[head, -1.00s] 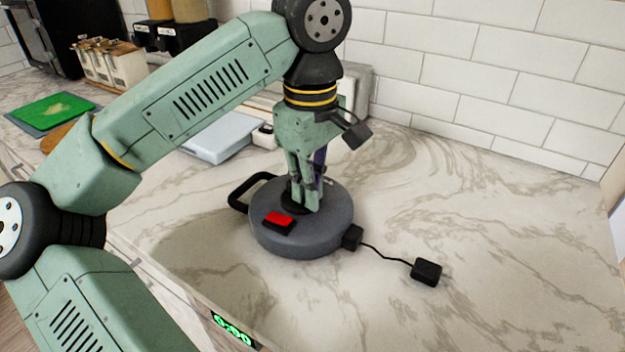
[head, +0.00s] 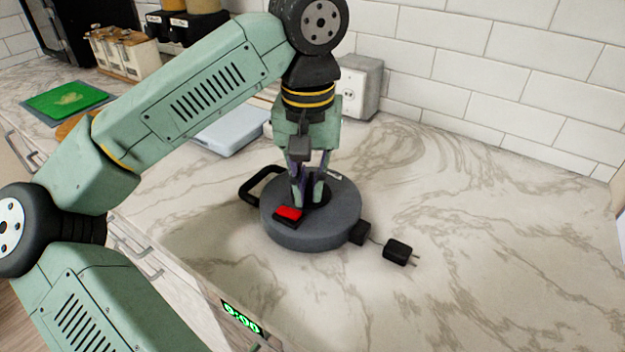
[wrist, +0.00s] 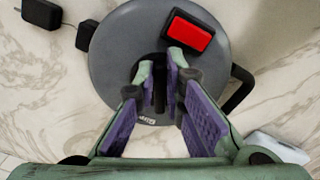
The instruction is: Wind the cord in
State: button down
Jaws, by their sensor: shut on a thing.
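A round grey cord reel (head: 325,228) lies flat on the marble counter. It has a black handle at its left and a red button (head: 289,213) on top; the button also shows in the wrist view (wrist: 192,33). A short length of cord (head: 374,241) runs from the black outlet block (head: 360,232) to the black plug (head: 398,251), which lies close by with its prongs pointing right. My gripper (head: 307,198) points down over the reel's middle. In the wrist view its fingers (wrist: 160,88) are shut on a dark upright knob (wrist: 160,90) at the reel's centre, partly hidden by them.
A white tray-like box (head: 232,130) and a white appliance (head: 360,88) stand behind. A green board (head: 66,101) lies at the far left. The tiled wall (head: 480,70) bounds the back. The counter to the right is clear.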

jog(key=m, duration=0.5)
jog(key=shift+w+a, duration=0.2)
jog(key=shift+a, duration=0.2)
jog(key=shift+m, duration=0.3)
jog(key=c, duration=1.7)
grip_release()
jog(key=shift+r, duration=0.1)
notch_tip(320, 180, up, 12)
jog(key=shift+f, duration=0.1)
